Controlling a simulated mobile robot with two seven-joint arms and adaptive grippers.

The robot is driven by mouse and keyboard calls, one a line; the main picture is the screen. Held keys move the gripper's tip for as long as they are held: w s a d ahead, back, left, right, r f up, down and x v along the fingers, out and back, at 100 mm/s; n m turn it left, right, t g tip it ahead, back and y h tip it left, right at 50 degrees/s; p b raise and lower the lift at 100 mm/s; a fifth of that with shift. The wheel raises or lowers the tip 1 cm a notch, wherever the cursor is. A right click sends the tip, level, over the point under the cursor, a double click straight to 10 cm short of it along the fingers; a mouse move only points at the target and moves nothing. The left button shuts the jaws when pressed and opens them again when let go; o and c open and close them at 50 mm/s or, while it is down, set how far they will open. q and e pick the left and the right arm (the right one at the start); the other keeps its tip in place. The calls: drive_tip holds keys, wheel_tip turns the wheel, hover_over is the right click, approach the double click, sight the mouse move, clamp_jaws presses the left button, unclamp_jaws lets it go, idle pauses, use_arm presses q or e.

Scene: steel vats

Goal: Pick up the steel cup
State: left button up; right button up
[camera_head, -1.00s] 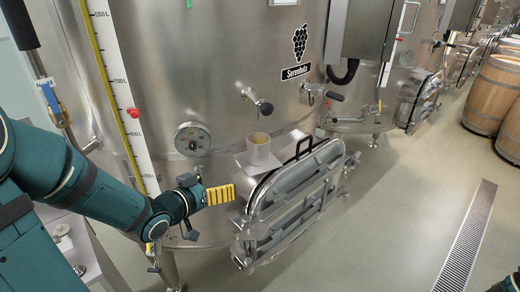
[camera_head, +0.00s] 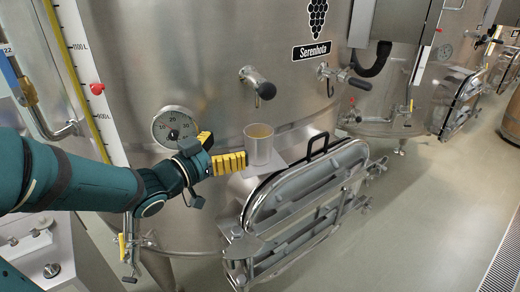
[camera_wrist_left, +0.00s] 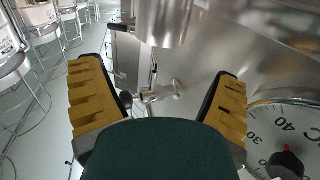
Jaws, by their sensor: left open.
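The steel cup (camera_head: 259,148) stands upright on a small flat ledge (camera_head: 262,171) in front of the vat, with a tan-looking inside. My left gripper (camera_head: 225,150) is open, its yellow-padded fingers just left of the cup and pointing toward it. In the left wrist view the cup (camera_wrist_left: 166,22) shows at the top edge, cut off, beyond the gap between the open fingers (camera_wrist_left: 158,78). Nothing is between the fingers. Whether a finger touches the cup is unclear. My right gripper is out of view.
A round dial gauge (camera_head: 174,127) is on the vat (camera_head: 200,60) behind my left gripper. A valve handle (camera_head: 258,83) sticks out above the cup. The vat's hatch (camera_head: 300,205) with a black handle (camera_head: 317,147) is right of and below it. Open floor lies at the right.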

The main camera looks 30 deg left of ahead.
sight(268, 127)
use_arm(q)
drive_tip(key=w, duration=0.3)
drive_tip(key=w+d, duration=0.1)
drive_tip(key=w, duration=0.2)
drive_tip(key=w+d, duration=0.1)
drive_tip(key=w, duration=0.3)
drive_tip(key=shift+w+f, duration=0.1)
drive_tip(key=shift+f, duration=0.1)
drive_tip(key=c, duration=1.1)
